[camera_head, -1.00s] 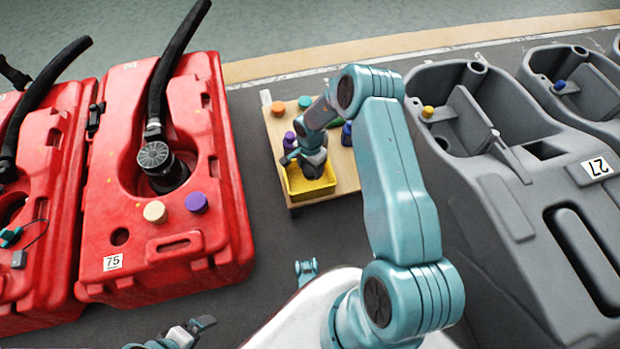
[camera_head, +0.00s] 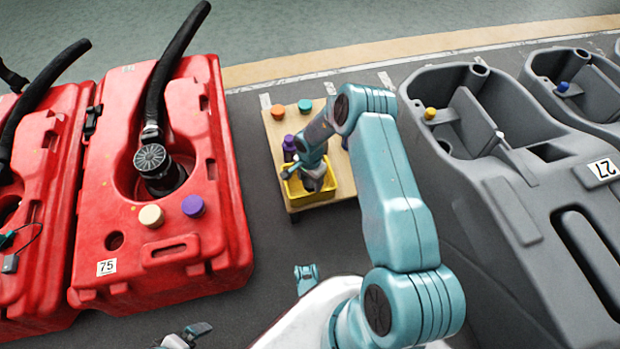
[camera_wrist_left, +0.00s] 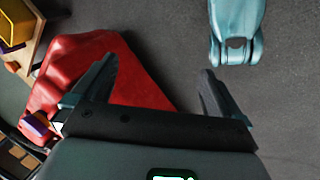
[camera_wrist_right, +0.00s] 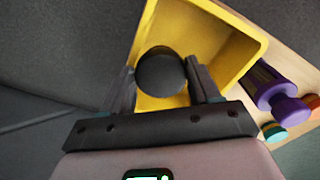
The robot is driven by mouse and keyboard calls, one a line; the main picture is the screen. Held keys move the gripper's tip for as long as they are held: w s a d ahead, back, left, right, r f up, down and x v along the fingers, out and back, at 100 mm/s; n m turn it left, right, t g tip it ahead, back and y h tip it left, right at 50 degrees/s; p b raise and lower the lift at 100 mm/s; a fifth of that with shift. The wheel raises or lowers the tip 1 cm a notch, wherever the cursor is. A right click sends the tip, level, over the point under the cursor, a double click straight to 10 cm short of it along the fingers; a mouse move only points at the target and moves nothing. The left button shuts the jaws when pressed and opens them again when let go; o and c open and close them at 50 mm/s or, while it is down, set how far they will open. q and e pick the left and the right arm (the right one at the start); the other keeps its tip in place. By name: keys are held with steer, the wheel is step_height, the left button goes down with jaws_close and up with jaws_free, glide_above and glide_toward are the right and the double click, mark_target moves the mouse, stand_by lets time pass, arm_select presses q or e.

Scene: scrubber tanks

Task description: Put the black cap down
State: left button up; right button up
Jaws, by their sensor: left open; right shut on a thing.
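The black cap (camera_wrist_right: 160,72) is between the fingers of my right gripper (camera_wrist_right: 163,82), which is shut on it. In the right wrist view the cap appears over the inside of a yellow bin (camera_wrist_right: 228,35); I cannot tell whether it touches the bin floor. In the head view my right gripper (camera_head: 314,182) is at the yellow bin (camera_head: 301,203), and the cap is hidden there. My left gripper (camera_wrist_left: 160,90) is open and empty, low over the floor near a red tank (camera_wrist_left: 90,65).
The bin stands on a wooden cart (camera_head: 343,187) holding a purple-topped item (camera_head: 289,143), an orange cap (camera_head: 278,111) and a teal cap (camera_head: 305,105). A red tank (camera_head: 203,245) with cream (camera_head: 151,216) and purple (camera_head: 193,206) caps stands left. A grey tank (camera_head: 510,215) stands right. Floor lies between.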

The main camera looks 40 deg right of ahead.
steer(key=o, duration=1.2)
steer(key=shift+f, duration=0.1)
steer(key=shift+c, duration=0.2)
step_height(320, 180, up, 13)
steer(key=p, duration=0.6)
arm_select(q)
steer(key=shift+g, duration=0.3)
steer(key=r, duration=0.1)
steer(key=s+r, duration=0.1)
steer(key=r, duration=0.1)
steer(key=d+r, duration=0.1)
steer(key=r, duration=0.1)
steer(key=shift+s+r, duration=0.1)
steer(key=shift+s, duration=0.05)
arm_select(e)
steer(key=s+a+n+y, duration=0.2)
steer(key=s+a+n, duration=0.5)
steer(key=a, duration=0.7)
steer(key=s+a+n+y, duration=0.2)
steer(key=s+a+n, duration=0.5)
steer(key=s+a, duration=0.4)
steer(key=a, duration=0.3)
steer(key=shift+r+n+t, duration=0.2)
steer(key=shift+n+t, duration=0.1)
steer(key=shift+n, duration=0.1)
steer(key=shift+a, duration=0.1)
